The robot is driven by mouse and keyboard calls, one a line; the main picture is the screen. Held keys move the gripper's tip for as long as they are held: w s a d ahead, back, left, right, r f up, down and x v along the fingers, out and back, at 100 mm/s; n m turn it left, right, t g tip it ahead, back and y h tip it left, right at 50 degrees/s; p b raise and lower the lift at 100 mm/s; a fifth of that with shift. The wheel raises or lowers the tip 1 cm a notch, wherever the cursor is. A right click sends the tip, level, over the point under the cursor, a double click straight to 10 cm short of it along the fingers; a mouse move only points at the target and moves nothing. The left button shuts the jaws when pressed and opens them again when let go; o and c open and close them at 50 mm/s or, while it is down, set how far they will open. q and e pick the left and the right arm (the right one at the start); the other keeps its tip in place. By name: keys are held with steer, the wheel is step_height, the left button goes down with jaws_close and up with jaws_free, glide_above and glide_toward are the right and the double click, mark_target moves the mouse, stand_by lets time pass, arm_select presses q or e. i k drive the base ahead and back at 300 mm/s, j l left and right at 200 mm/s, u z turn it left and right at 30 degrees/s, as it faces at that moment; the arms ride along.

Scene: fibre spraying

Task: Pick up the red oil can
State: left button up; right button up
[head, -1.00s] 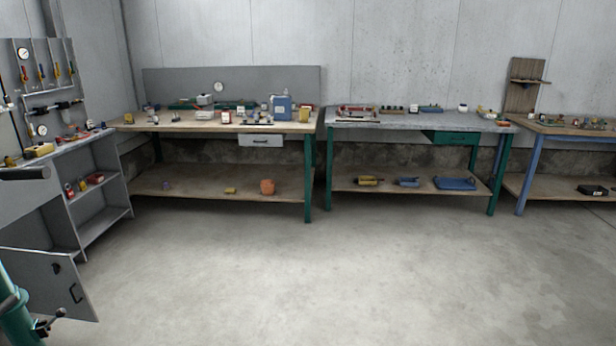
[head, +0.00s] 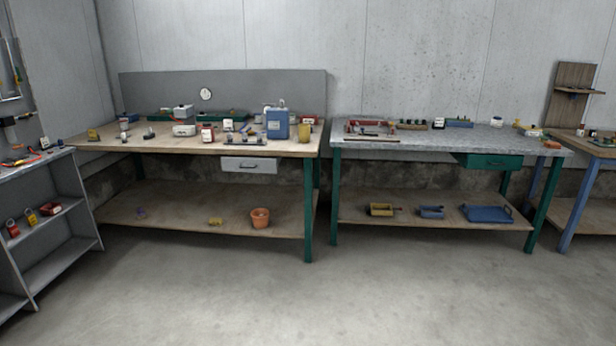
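A small red can-like object with a white label (head: 207,133) stands on the left workbench (head: 150,146), near its front edge. Another small red object (head: 12,228) stands on the grey shelf unit at the far left, beside a yellow one. Both are too small for me to tell which is the red oil can. Neither of my grippers is in view.
A blue canister (head: 277,124) and several small items stand on the left bench. An orange pot (head: 260,218) is on its lower shelf. A second bench (head: 450,142) stands to the right. The grey shelf unit (head: 62,262) is at left. The concrete floor ahead is clear.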

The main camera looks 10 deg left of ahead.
mark_target(208, 133)
steer(key=i+u, duration=0.3)
steer(key=i, duration=0.3)
steer(key=i+u, duration=0.35)
steer(key=i, duration=0.3)
steer(key=i+l+u, duration=0.3)
steer(key=i, duration=0.3)
